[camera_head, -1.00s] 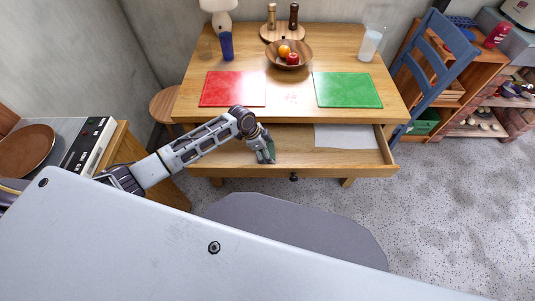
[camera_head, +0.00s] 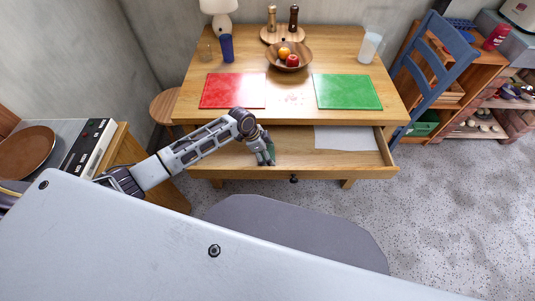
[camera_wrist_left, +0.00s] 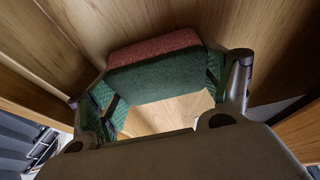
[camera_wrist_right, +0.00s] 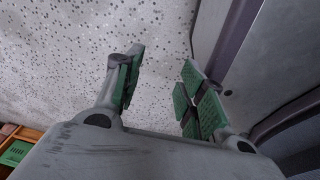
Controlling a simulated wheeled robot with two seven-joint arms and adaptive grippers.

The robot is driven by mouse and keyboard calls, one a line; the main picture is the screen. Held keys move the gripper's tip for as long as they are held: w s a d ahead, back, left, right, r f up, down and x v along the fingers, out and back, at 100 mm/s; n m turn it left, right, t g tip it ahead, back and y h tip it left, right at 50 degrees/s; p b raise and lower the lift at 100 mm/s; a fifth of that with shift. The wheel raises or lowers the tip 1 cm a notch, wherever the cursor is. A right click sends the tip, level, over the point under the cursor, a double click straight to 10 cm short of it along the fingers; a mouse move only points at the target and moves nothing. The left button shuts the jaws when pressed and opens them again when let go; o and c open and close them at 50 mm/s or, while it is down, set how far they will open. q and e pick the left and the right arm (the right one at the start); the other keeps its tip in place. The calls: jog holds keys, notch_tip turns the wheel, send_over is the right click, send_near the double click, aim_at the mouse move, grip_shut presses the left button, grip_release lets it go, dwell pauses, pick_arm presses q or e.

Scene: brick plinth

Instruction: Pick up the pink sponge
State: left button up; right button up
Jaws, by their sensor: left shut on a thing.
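The pink sponge (camera_wrist_left: 155,47) shows in the left wrist view, pink on top with a dark green layer below. It sits between the green pads of my left gripper (camera_wrist_left: 160,88), which is shut on it. In the head view my left gripper (camera_head: 265,152) reaches down into the open drawer (camera_head: 300,145), at its left part, and hides the sponge there. I cannot tell whether the sponge still touches the drawer floor. My right gripper (camera_wrist_right: 160,88) is open and empty above the speckled floor.
A white sheet (camera_head: 345,137) lies in the drawer's right part. On the table are a red mat (camera_head: 232,90), a green mat (camera_head: 348,90), a wooden fruit bowl (camera_head: 289,66), a blue cup (camera_head: 226,46) and a glass of milk (camera_head: 369,46). A blue chair (camera_head: 436,65) stands right.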

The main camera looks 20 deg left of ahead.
pick_arm(q)
jog(key=shift+r, duration=0.5)
notch_tip(320, 180, up, 8)
jog(key=shift+f+p, duration=0.1)
jog(key=shift+p, duration=0.45)
jog(key=shift+r, duration=0.55)
pick_arm(e)
jog(key=shift+s+d, duration=0.35)
jog(key=shift+s, duration=0.2)
jog(key=shift+s+d, duration=0.35)
jog(key=shift+s, duration=0.2)
jog(key=shift+w, duration=0.1)
pick_arm(q)
jog(key=shift+o, duration=0.6)
jog(key=c, duration=0.4)
pick_arm(e)
jog(key=shift+w+r, duration=0.1)
pick_arm(q)
jog(key=shift+r, duration=0.15)
pick_arm(e)
jog(key=shift+r, duration=0.15)
